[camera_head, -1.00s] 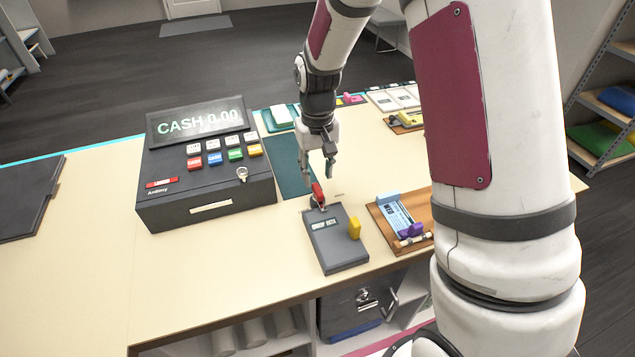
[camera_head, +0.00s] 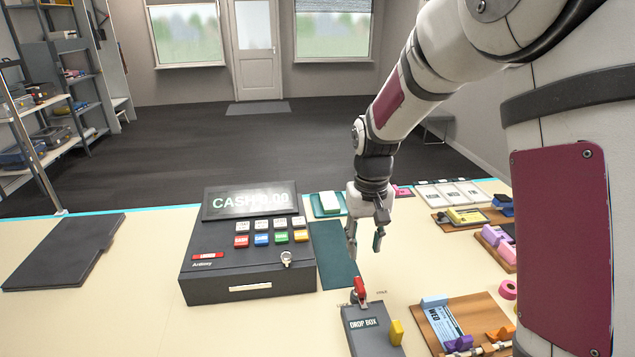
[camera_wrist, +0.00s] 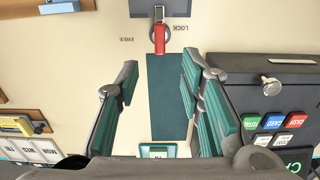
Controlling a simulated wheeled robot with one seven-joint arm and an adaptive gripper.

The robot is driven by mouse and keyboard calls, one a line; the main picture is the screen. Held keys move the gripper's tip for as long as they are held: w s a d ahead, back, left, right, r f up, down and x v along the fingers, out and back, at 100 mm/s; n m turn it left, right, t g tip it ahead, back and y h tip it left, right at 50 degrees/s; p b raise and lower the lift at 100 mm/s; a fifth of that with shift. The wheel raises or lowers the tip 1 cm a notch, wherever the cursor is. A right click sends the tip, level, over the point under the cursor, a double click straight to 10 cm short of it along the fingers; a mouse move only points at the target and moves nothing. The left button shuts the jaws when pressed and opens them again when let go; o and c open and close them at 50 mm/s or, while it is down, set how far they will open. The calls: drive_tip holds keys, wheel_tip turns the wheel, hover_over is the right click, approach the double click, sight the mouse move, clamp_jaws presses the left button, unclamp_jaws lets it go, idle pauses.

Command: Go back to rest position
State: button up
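My gripper (camera_head: 364,240) hangs fingers-down above the counter, over the right edge of the dark teal mat (camera_head: 335,255) and to the right of the cash register (camera_head: 250,268). Its fingers are spread apart and nothing is between them. In the wrist view the open teal fingertips (camera_wrist: 152,95) frame the teal mat, and a red-handled lever (camera_wrist: 159,38) shows beyond them between the printed words FREE and LOCK. In the head view the red lever (camera_head: 360,288) stands at the back end of the grey drop box (camera_head: 365,338), below my gripper and apart from it.
A wooden tray (camera_head: 425,325) with a blue ticket lies right of the drop box. More trays and cards line the counter's right side. A dark flat folder (camera_head: 65,252) lies at the left. Counter (camera_head: 140,235) between folder and register is bare.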

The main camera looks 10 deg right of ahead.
drive_tip(key=s+r+t, duration=0.3)
drive_tip(key=s+r, duration=0.7)
drive_tip(key=r, duration=0.3)
drive_tip(key=s+r+t, duration=0.1)
drive_tip(key=s+r, duration=0.1)
drive_tip(key=s, duration=0.5)
drive_tip(key=s+r+t, duration=0.1)
drive_tip(key=s+r, duration=0.1)
drive_tip(key=s, duration=0.5)
drive_tip(key=shift+s+d+r+t, duration=0.15)
drive_tip(key=shift+s+r+t, duration=0.1)
drive_tip(key=shift+t, duration=0.05)
